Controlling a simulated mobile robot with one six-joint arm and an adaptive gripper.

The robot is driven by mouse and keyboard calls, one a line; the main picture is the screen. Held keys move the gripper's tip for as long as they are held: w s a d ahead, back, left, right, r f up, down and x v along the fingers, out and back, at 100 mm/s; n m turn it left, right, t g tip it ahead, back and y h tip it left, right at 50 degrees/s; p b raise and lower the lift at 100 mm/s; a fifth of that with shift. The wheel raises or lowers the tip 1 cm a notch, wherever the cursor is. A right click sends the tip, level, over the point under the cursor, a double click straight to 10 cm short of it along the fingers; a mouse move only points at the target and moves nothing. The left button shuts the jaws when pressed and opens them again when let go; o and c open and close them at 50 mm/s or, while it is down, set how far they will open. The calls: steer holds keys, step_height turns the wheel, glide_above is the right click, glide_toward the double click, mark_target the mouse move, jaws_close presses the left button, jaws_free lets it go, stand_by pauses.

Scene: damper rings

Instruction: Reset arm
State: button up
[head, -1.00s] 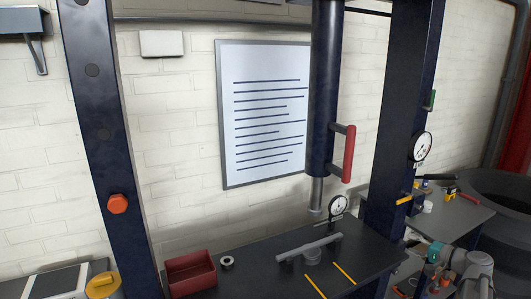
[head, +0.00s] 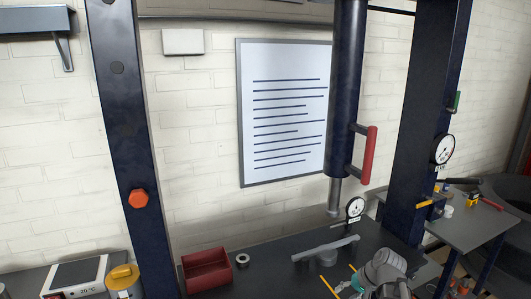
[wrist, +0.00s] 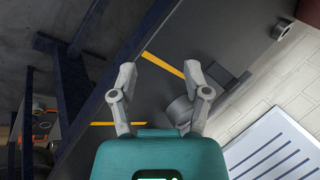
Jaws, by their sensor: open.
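My gripper (wrist: 160,68) shows in the wrist view with its two fingers spread apart and nothing between them. Beyond the fingers lies the dark press table (wrist: 150,95) with yellow strips. A grey cylinder (wrist: 180,109) appears close to the right finger, partly hidden by it; I cannot tell the gap between them. In the head view my arm (head: 385,270) reaches in at the bottom right, beside the grey bar (head: 326,248) on the press table (head: 270,255). The fingers cannot be made out there.
A press ram (head: 345,100) with a red handle (head: 370,155) hangs above the table between two dark columns. A dial gauge (head: 355,208), a small ring (head: 242,259) and a red bin (head: 207,270) stand on it. A side table (head: 470,225) with tools is at right.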

steer(key=s+a+f+n+g+h, duration=0.2)
steer(key=s+a+n+g+h, duration=0.1)
steer(key=s+a+h, duration=0.2)
steer(key=shift+s+a+f+n, duration=0.3)
steer(key=shift+s+a, duration=1)
steer(key=shift+a, duration=0.15)
stand_by(1.4)
